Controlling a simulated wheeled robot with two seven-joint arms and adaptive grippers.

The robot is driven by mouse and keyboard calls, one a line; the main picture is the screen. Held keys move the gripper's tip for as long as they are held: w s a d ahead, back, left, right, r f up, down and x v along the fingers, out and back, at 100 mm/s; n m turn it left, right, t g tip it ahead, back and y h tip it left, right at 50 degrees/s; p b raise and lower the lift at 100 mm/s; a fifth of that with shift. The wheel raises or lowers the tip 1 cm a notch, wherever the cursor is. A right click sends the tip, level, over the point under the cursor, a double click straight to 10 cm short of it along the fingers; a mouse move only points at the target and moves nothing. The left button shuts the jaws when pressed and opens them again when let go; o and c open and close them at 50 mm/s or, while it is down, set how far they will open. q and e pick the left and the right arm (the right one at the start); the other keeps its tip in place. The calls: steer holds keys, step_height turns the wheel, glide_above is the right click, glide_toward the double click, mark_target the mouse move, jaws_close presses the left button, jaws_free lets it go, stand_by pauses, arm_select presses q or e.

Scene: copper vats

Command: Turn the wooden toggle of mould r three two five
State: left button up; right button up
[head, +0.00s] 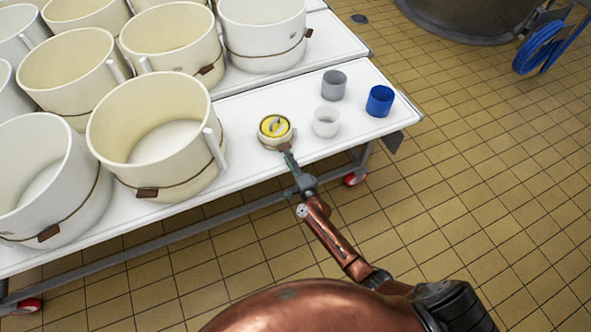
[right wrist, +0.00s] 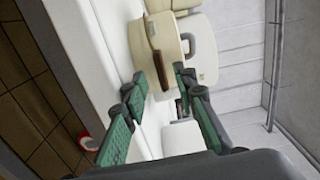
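Large cream moulds (head: 150,130) with brown bands and wooden toggles (head: 147,193) stand on the white table. A small round cream vessel with a yellow top (head: 275,127) stands apart, right of them. My right gripper (head: 290,160) is at the near side of this vessel. In the right wrist view, its green-padded fingers (right wrist: 158,84) are apart with nothing gripped. A cream body with a brown toggle (right wrist: 161,70) lies ahead, between the fingertips in the picture; I see no contact. I cannot read any mould number. My left gripper is not in view.
A white cup (head: 326,121), a grey cup (head: 334,85) and a blue cup (head: 380,101) stand right of the yellow-topped vessel. The table's front edge runs below my right gripper. Tiled floor (head: 470,190) is clear on the right, with a blue hose (head: 540,45) beyond.

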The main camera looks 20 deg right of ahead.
steer(key=s, duration=0.8)
steer(key=shift+d, duration=0.2)
steer(key=s+d+f+n+g+p, duration=0.25)
steer(key=s+f+n+g, duration=0.2)
steer(key=s+f, duration=0.85)
steer(key=s+d+f+n+g+p, duration=0.2)
steer(key=s+f+n+g+p, duration=0.3)
steer(key=s+f, duration=0.8)
arm_select(q)
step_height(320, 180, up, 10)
steer(key=p, duration=0.4)
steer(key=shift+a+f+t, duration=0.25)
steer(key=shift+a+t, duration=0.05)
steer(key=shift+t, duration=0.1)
arm_select(e)
steer(key=s+d+f+n+g, duration=0.2)
steer(key=s+f+n, duration=0.1)
steer(key=s, duration=1)
steer(key=s+d+f+n+g, duration=0.1)
steer(key=s+f+n+g, duration=0.1)
steer(key=s, duration=1.2)
steer(key=s+d+f+n+g+h, duration=0.1)
steer(key=s+d+f+n+g, duration=0.1)
steer(key=s, duration=1.2)
steer(key=shift+d+f+n+g, duration=0.3)
steer(key=shift+f+n+g, duration=0.55)
steer(key=shift+n+g, duration=0.25)
